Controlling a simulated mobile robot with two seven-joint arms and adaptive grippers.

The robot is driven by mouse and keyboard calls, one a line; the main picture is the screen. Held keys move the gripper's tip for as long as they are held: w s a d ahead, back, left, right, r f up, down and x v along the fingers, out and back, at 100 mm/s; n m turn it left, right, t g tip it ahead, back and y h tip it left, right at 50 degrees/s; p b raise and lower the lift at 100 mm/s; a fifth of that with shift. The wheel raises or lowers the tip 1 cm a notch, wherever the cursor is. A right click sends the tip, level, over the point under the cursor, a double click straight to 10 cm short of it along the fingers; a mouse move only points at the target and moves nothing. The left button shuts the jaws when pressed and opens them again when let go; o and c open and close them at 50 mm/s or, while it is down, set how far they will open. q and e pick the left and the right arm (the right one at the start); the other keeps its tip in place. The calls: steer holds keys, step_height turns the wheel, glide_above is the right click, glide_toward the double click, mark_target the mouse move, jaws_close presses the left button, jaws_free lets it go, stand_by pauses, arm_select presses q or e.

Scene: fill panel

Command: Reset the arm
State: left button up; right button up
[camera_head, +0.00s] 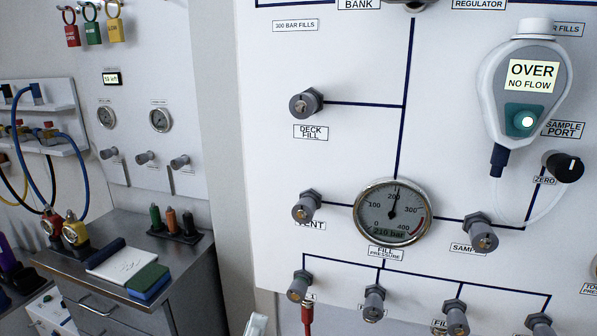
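Only a small pale tip, which looks like part of my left gripper (257,325), shows at the bottom edge, left of the lower fittings of the white fill panel (270,120). The rest of it is cut off, so its opening and anything in it are hidden. My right gripper is not in view. The round fill pressure gauge (392,212) on the panel reads 210 bar. A handheld meter (525,85) at the upper right shows "OVER NO FLOW", with a clear tube running down from it toward the sample fitting (480,235).
Deck fill (306,103) and vent (306,207) fittings stick out of the panel. A red hose (307,318) hangs from the lower left fitting. A metal cabinet (180,262) at left holds a white pad, a green-blue block (149,281) and coloured plugs. Blue hoses hang behind.

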arm_select(q)
step_height(320, 180, down, 18)
steer(key=a+f+m+g+h, duration=0.1)
steer(key=m+g, duration=0.5)
steer(key=m, duration=0.4)
steer(key=s+a+f+m+g+y, duration=0.2)
steer(key=a+f, duration=0.4)
steer(key=f, duration=0.3)
steer(key=s+a+f+m+g+y, duration=0.2)
steer(key=s+a+f, duration=0.3)
steer(key=f, duration=0.5)
steer(key=shift+a+f+m+g+y, duration=0.2)
steer(key=shift+a+m+g+y, duration=0.1)
steer(key=shift+a+m+g, duration=0.35)
